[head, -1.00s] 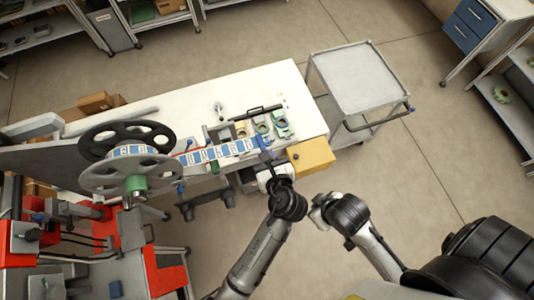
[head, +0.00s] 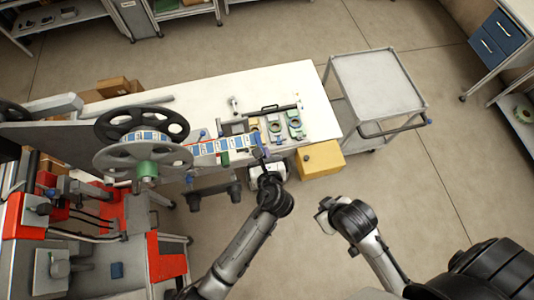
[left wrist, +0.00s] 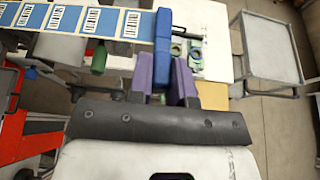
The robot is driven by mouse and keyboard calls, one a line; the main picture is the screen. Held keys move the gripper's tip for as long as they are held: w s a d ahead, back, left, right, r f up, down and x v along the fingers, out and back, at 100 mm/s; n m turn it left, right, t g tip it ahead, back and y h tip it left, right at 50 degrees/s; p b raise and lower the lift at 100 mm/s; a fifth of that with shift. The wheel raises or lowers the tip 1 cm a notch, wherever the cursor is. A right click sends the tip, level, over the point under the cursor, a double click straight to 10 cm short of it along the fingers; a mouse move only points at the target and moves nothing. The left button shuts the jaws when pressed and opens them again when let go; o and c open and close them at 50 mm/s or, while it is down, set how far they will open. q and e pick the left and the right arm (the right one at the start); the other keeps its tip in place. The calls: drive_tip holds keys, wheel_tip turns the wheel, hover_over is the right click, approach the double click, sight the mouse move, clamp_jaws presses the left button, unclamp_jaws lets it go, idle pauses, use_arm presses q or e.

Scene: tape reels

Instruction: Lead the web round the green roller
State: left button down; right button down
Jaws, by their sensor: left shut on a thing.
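The web (head: 222,145) is a blue and white labelled strip. It runs from the reel (head: 140,160) to my left gripper (head: 258,152), and it also fills the upper left of the left wrist view (left wrist: 70,20). My left gripper's purple fingers (left wrist: 160,80) are shut on the blue end piece (left wrist: 163,30) of the web. The green roller (head: 225,158) stands just below the web in the head view. In the left wrist view the green roller (left wrist: 99,60) is left of the fingers; I cannot tell whether the web touches it. My right gripper (head: 324,215) is off the table; its fingers are unclear.
The white table (head: 290,80) carries small green and tan parts (head: 294,125) right of the web. A yellow box (head: 320,160) is at its front right corner. A grey cart (head: 375,85) stands to the right. Red machinery (head: 165,260) is at lower left.

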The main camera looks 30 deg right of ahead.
use_arm(q)
drive_tip(key=w+a+f, duration=0.4)
drive_tip(key=w, duration=0.1)
drive_tip(key=shift+a, duration=0.3)
idle(0.7)
idle(0.4)
